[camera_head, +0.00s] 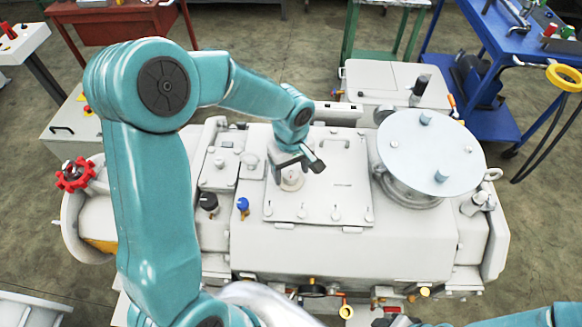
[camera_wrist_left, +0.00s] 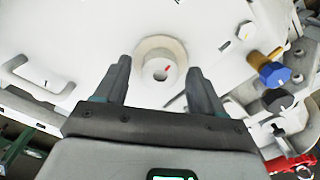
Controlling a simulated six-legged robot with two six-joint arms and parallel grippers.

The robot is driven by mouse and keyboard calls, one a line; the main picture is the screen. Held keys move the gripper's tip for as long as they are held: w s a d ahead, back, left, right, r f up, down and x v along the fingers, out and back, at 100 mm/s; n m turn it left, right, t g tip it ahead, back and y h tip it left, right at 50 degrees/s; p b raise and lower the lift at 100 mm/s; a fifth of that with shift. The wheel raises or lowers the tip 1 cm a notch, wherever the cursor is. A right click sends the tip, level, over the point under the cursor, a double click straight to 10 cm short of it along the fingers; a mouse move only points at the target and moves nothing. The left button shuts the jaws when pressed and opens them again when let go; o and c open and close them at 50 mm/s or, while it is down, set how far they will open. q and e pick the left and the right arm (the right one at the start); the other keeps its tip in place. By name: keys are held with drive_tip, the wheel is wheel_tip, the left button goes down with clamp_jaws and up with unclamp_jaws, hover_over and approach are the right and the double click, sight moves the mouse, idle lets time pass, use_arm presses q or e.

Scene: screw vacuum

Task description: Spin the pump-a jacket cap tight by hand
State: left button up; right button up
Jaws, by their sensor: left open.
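A round pale cap (camera_head: 291,181) stands on the flat cover plate of the white pump housing, below my left gripper (camera_head: 297,163). The left gripper's two dark fingers (camera_wrist_left: 158,80) are open, one on each side of the cap in that view. I cannot tell whether they touch it. In the head view the gripper partly covers the cap. My right gripper is not in view.
A blue knob (camera_head: 243,205) and a black knob (camera_head: 209,202) stand left of the cover plate (camera_head: 345,185). A large round lid (camera_head: 430,150) rises at the right. A red handwheel (camera_head: 75,175) is at the far left. A blue cart (camera_head: 490,60) stands behind right.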

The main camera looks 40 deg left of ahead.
use_arm(q)
drive_tip(key=shift+w+f, duration=0.1)
drive_tip(key=shift+f, duration=0.05)
drive_tip(key=shift+s, duration=0.25)
drive_tip(key=shift+a, duration=0.1)
drive_tip(key=shift+c, duration=1.2)
drive_tip(key=shift+w, duration=0.15)
drive_tip(key=c, duration=0.8)
